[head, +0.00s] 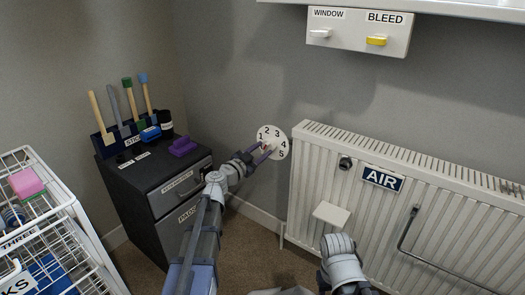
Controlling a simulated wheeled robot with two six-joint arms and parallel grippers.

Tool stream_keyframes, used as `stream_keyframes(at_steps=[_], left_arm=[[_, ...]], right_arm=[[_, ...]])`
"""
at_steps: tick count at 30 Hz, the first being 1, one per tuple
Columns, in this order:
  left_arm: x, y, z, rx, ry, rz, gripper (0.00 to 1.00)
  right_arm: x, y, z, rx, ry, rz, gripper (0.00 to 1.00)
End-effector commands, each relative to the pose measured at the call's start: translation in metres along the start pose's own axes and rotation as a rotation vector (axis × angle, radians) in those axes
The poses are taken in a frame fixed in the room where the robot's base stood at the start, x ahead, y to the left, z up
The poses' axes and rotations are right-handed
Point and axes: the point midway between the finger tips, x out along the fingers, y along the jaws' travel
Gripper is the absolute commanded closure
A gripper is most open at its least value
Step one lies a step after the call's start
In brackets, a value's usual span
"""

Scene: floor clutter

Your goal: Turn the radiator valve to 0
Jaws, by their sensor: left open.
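The radiator valve (276,133) is a round white dial on the wall at the radiator's left end, with the numbers 1 to 5 visible around it. The 0 mark cannot be seen. My left gripper (263,153) has purple fingers and is open at the dial's lower left, in front of its middle. Its fingers overlap the small central knob, so I cannot tell whether they touch it or where it points. Part of my right arm shows at the bottom centre, but its gripper fingers do not show.
The white radiator (420,225) bears an AIR label (383,179). A dark drawer cabinet (137,195) with upright handled tools stands left of the valve. A white wire rack (72,225) is at far left. A WINDOW/BLEED switch box (358,36) hangs above. Carpet shows between cabinet and radiator.

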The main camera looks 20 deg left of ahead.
Motion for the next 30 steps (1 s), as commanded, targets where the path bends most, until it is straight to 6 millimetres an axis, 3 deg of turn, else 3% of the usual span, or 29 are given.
stream_keyframes(at_steps=[9,21,30], left_arm=[[0.0072,0.0003,-0.0001,0.0,0.0,0.0,0.55],[0.007,0.0003,-0.0001,0.0,0.0,0.0,0.99],[0.0069,0.0004,-0.0001,0.0,0.0,0.0,1.0]], right_arm=[[0.0,0.0,0.0,0.0,0.0,0.0,0.5],[0.0,0.0,0.0,0.0,0.0,0.0,0.5],[0.0,0.0,0.0,0.0,0.0,0.0,0.5]])
